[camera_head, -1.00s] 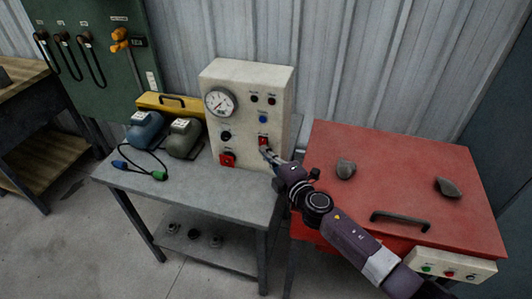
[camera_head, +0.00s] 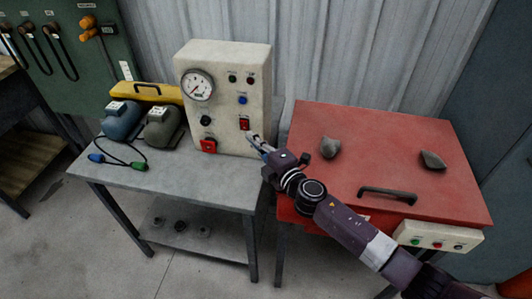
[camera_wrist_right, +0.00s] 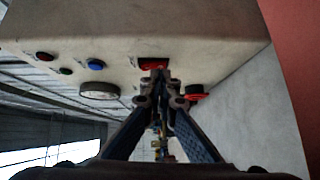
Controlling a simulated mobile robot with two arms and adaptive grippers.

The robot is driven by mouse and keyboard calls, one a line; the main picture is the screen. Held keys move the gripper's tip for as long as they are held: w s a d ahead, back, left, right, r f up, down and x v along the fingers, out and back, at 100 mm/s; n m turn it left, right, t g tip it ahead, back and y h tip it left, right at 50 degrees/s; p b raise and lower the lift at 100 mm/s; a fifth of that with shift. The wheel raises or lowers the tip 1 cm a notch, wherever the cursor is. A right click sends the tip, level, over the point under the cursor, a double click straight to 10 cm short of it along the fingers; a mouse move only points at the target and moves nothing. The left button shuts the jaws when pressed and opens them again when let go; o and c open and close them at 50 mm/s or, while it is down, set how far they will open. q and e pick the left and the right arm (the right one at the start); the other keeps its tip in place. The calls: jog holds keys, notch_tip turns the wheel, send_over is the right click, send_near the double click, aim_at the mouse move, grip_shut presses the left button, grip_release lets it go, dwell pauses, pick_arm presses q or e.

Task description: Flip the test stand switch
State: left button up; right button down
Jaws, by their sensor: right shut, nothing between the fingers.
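The test stand (camera_head: 225,65) is a cream box with a gauge on the grey table. Its red switch (camera_head: 244,124) sits in a dark frame low on the right of the front panel. My right gripper (camera_head: 252,138) is shut and empty, its tips just below and right of the switch. In the right wrist view the fingertips (camera_wrist_right: 158,76) come together in front of the red switch (camera_wrist_right: 152,65) and cover part of it. Whether they touch it, and the switch's exact position, I cannot tell. My left gripper is not in view.
A red knob (camera_head: 208,146) and a gauge (camera_head: 197,85) are on the same panel. Blue and olive units stand left on the grey table (camera_head: 190,180). Right of it, a red-topped bench (camera_head: 390,150) holds two stones and a handle, under my right arm.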

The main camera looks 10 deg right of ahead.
jog(key=v, duration=0.9)
jog(key=shift+s, duration=0.25)
